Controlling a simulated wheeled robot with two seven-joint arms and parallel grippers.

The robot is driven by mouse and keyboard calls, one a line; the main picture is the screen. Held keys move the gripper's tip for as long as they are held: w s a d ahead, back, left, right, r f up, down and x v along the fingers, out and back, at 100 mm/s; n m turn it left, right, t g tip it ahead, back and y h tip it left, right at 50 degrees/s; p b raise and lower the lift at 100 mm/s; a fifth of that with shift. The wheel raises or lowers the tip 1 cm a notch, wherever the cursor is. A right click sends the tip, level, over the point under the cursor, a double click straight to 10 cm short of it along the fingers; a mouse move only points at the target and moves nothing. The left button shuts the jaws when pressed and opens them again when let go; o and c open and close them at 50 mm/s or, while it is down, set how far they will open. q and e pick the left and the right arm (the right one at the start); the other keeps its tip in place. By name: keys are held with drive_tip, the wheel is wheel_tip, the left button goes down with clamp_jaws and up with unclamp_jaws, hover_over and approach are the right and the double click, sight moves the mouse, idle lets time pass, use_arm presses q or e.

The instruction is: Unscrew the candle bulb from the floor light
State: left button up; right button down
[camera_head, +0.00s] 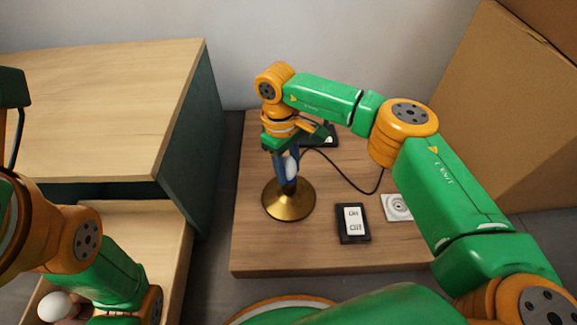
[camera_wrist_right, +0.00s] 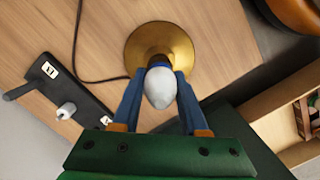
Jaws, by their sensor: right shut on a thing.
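The floor light has a round brass base (camera_head: 289,205) and stands upright on the wooden board. Its white candle bulb (camera_head: 291,167) points up from the dark socket. In the right wrist view the bulb (camera_wrist_right: 160,88) sits between the two blue fingers of my right gripper (camera_wrist_right: 159,78), above the brass base (camera_wrist_right: 145,45). My right gripper (camera_head: 287,165) reaches down from above and is shut on the bulb. The bulb's lower end and the socket are mostly hidden by the fingers. My left arm is at the lower left, and its gripper does not show.
A black-framed switch (camera_head: 353,223) and a white socket plate (camera_head: 398,207) lie on the board (camera_head: 300,259). A black power strip (camera_wrist_right: 75,95) holds a white plug (camera_wrist_right: 67,110). A round white bulb (camera_head: 55,307) is at the lower left. A cardboard box (camera_head: 500,110) stands right.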

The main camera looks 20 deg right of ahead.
drive_tip(key=shift+c, duration=1.8)
unclamp_jaws()
